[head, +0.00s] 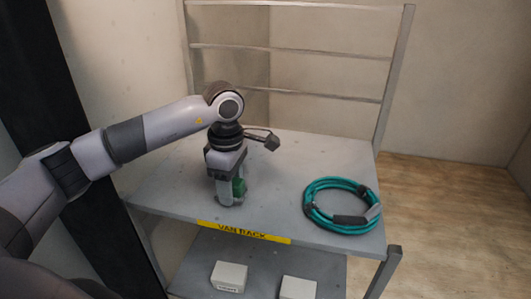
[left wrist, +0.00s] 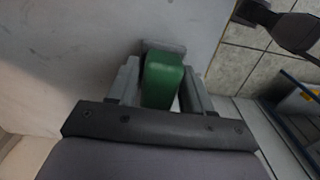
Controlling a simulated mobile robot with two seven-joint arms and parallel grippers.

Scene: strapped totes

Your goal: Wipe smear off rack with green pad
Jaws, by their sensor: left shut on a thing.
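The grey rack (head: 160,193) has a yellow "VAN RACK" label on its front edge; its top shelf also shows in the left wrist view (left wrist: 60,60). My left gripper (head: 230,190) points down over the front middle of this shelf. It is shut on the green pad (head: 239,187), which sits between its fingers in the left wrist view (left wrist: 162,82). The pad is at or just above the shelf; I cannot tell if it touches. I make out no clear smear, only faint marks on the shelf in the left wrist view. My right gripper is not in view.
A coiled teal hose (head: 342,205) lies on the shelf's right side. Two pale boxes, one on the left (head: 229,276) and one on the right (head: 298,288), stand on the lower shelf. Rails and posts close the rack's back. The shelf behind the gripper looks clear.

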